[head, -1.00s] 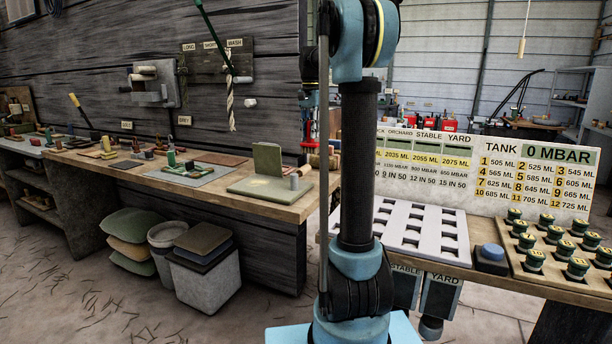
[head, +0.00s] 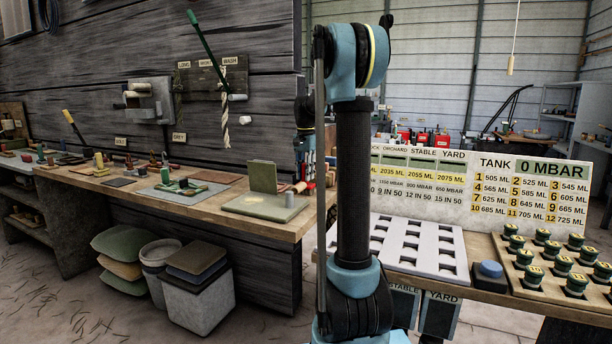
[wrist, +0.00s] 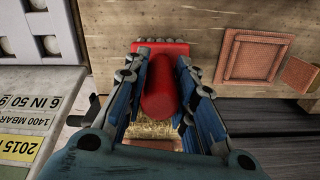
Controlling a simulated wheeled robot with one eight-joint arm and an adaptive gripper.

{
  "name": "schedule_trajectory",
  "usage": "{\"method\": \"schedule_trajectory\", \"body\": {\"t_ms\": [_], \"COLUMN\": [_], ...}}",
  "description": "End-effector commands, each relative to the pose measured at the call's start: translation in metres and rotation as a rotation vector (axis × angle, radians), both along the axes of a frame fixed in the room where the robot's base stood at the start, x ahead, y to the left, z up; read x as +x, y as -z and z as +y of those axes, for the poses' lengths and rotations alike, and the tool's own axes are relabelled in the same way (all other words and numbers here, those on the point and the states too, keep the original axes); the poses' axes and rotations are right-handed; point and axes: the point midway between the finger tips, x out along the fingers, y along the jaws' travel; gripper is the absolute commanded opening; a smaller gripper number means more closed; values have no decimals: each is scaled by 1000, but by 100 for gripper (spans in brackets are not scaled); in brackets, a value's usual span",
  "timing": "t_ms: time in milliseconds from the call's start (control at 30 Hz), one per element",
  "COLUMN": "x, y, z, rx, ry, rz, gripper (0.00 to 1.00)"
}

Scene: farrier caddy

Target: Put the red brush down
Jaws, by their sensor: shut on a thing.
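The red brush (wrist: 160,92) is in my gripper (wrist: 163,64) in the wrist view. Its red body lies lengthwise between the two blue-and-black fingers, which close on it from both sides. Its wider red end shows at the top, just past the fingertips, in front of a wooden surface (wrist: 110,20). Straw-coloured bristles or straw show below the body. I cannot tell whether the brush touches the wood. In the head view I make out neither the gripper nor the brush.
In the wrist view, a reddish-brown square pad (wrist: 255,58) lies to the right and a white slotted rack to the left (wrist: 35,45). In the head view, a tool-covered bench (head: 215,215) is left, and green-capped bottles (head: 550,255) stand right beneath a sign (head: 535,195).

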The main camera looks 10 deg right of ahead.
Motion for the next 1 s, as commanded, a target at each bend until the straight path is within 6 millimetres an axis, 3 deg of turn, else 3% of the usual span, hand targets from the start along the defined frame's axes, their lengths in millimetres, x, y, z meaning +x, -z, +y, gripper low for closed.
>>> {"method": "schedule_trajectory", "body": {"t_ms": [267,300,367,767,1000], "x": [0,0,0,0,0], "y": [1,1,1,-3,-34], "z": [0,0,0,-1,-2], "rx": [0,0,0,0,0], "ry": [0,0,0,2,3], "rz": [0,0,0,0,0], "gripper": [0,34,44,44,44]}}
